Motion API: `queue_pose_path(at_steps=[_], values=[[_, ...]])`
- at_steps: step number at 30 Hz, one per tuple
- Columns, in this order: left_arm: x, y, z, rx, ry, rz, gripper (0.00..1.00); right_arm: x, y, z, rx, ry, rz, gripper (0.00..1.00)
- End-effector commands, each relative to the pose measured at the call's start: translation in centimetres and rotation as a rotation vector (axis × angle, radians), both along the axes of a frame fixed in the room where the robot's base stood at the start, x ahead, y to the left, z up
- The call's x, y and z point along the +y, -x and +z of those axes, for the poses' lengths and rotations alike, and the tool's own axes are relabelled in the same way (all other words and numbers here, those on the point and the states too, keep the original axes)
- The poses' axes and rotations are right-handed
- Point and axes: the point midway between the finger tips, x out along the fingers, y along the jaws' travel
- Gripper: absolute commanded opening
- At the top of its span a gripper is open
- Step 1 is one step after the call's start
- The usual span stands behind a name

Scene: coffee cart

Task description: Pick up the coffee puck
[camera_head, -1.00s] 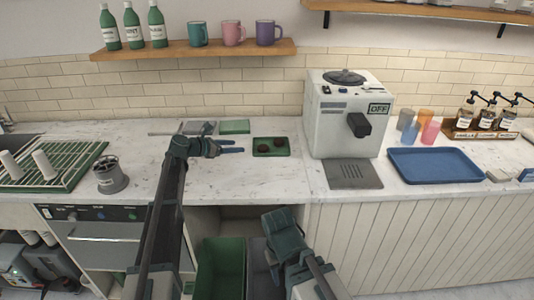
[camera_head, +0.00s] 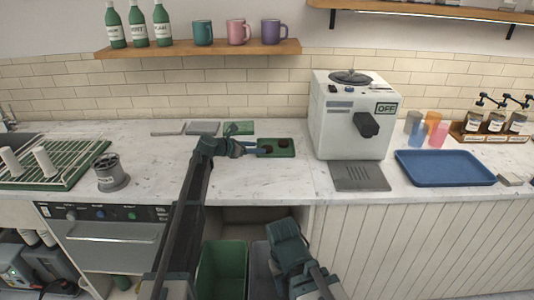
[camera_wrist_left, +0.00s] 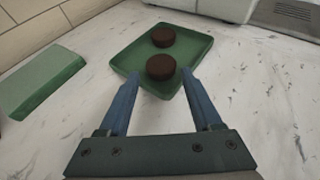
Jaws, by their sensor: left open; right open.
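Two dark brown coffee pucks lie on a small green tray (camera_head: 291,153) on the white counter. In the left wrist view the nearer puck (camera_wrist_left: 161,67) sits close ahead of the fingertips, and the farther puck (camera_wrist_left: 163,35) lies behind it on the tray (camera_wrist_left: 196,60). My left gripper (camera_head: 258,149) is open and empty at the tray's left edge; in the left wrist view its blue fingers (camera_wrist_left: 159,80) point at the tray, spread around the line to the nearer puck. My right gripper (camera_head: 290,245) hangs low in front of the counter, open, its fingers hard to make out.
A white coffee machine (camera_head: 352,115) stands right of the tray, with a blue tray (camera_head: 445,168) beyond it. Flat pads, one of them green (camera_wrist_left: 42,78), lie left of the tray. A grey metal container (camera_head: 111,172) stands farther left. Green bin (camera_head: 222,268) below.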

Motion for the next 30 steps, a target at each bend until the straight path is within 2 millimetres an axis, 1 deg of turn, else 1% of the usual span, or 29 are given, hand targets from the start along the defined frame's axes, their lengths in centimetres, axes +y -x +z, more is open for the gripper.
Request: queue_pose_path(at_steps=[5, 8, 12, 15, 22, 23, 27, 29, 30], values=[[-0.4, -0.3, -0.3, 0.000, 0.000, 0.000, 0.66, 0.0, 0.0, -0.3, 0.000, 0.000, 0.000, 0.50], [-1.2, -1.0, -0.9, 0.000, 0.000, -0.001, 0.66, 0.0, 0.0, -0.9, 0.000, 0.000, 0.000, 0.50], [-2.7, -2.2, -1.9, 0.001, 0.000, -0.002, 0.66, 0.0, 0.0, -1.9, 0.000, 0.000, 0.000, 0.50], [-3.5, -2.9, -2.2, 0.000, 0.000, 0.000, 0.66, 0.0, 0.0, -2.2, 0.000, 0.000, 0.000, 0.50], [-3.7, -2.9, -2.1, 0.000, 0.000, 0.000, 0.66, 0.0, 0.0, -2.1, 0.000, 0.000, 0.000, 0.50], [-3.7, -2.9, -2.1, 0.000, 0.000, 0.000, 0.62, 0.0, 0.0, -2.1, 0.000, 0.000, 0.000, 0.50], [-3.7, -2.8, -2.1, 0.000, 0.000, 0.000, 0.37, 0.0, 0.0, -2.1, 0.000, 0.000, 0.000, 0.50], [-3.7, -2.8, -2.1, 0.000, 0.000, 0.000, 0.26, 0.0, 0.0, -2.1, 0.000, 0.000, 0.000, 0.50], [-3.7, -2.8, -2.1, 0.000, 0.000, 0.000, 0.19, 0.0, 0.0, -2.1, 0.000, 0.000, 0.000, 0.50]])
